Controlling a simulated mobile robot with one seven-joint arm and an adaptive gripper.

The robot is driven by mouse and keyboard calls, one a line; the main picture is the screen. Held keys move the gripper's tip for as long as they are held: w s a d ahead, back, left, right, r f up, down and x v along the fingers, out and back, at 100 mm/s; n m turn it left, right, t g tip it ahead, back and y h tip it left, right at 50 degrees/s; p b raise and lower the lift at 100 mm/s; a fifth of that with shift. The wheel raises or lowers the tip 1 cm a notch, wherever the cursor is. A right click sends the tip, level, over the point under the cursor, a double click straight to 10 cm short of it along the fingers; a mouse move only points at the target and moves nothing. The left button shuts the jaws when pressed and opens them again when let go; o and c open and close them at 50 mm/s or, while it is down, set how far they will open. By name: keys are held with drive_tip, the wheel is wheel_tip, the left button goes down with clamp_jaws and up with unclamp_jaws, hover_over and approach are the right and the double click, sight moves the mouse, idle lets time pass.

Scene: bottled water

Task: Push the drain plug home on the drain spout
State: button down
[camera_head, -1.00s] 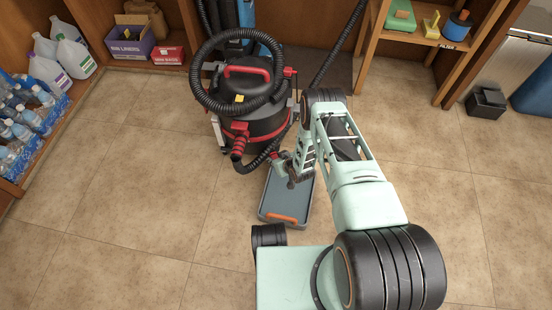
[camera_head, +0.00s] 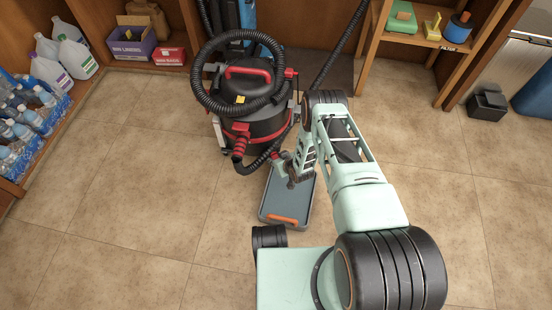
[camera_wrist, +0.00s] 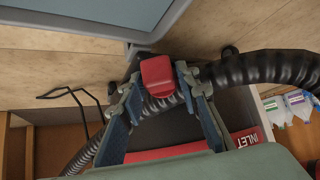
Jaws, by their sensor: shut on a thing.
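My gripper (camera_wrist: 160,86) is shut on the red drain plug (camera_wrist: 157,72), with one finger on each side of it in the wrist view. In the head view my gripper (camera_head: 283,161) is low at the front right of the black and red wet vacuum (camera_head: 262,128). The drain plug is only a small red spot there. The drain spout is hidden behind the plug and fingers, so I cannot tell how far the plug sits on it. A red band marked INLET (camera_wrist: 247,138) shows on the vacuum in the wrist view.
A grey tray (camera_head: 273,207) with an orange handle lies on the floor below my gripper. A black ribbed hose (camera_wrist: 265,68) passes close by the fingers. Wooden shelves with bottles (camera_head: 22,130) stand at the left. Tiled floor is clear left and right.

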drive_tip(key=shift+w+a, duration=0.1)
drive_tip(key=shift+w, duration=0.05)
drive_tip(key=c, duration=1.4)
unclamp_jaws()
drive_tip(key=v, duration=1.2)
